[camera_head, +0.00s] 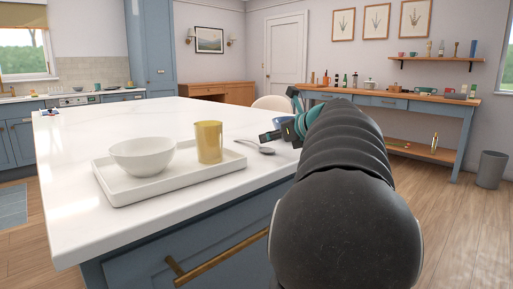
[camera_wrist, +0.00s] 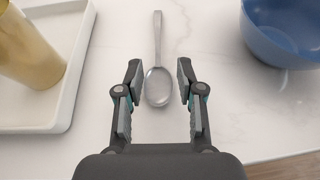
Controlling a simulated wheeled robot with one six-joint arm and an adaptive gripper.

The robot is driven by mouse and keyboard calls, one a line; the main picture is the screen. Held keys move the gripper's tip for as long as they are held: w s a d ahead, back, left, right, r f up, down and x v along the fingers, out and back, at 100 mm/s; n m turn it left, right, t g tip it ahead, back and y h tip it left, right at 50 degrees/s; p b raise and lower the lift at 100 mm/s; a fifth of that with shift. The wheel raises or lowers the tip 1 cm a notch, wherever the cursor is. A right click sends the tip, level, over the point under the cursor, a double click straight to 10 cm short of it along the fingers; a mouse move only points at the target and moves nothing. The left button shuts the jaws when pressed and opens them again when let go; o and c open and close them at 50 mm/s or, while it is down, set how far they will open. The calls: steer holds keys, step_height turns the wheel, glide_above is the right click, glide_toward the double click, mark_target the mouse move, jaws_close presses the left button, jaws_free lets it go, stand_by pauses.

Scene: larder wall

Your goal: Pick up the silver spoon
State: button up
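The silver spoon (camera_wrist: 157,85) lies flat on the white countertop in the wrist view, its handle pointing away and its bowl nearest me. My gripper (camera_wrist: 158,82) is open above it, with one finger on each side of the spoon's bowl and a gap on both sides. In the head view the spoon (camera_head: 257,147) lies to the right of the white tray, and my gripper (camera_head: 277,134) shows just beside it, partly hidden by my arm.
A white tray (camera_head: 122,193) holds a white bowl (camera_head: 143,157) and a gold cup (camera_head: 209,141), left of the spoon. A blue bowl (camera_wrist: 285,38) stands to the right of the spoon in the wrist view.

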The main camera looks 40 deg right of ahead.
steer(key=shift+a+x, duration=0.2)
steer(key=shift+x, duration=3.8)
jaws_close()
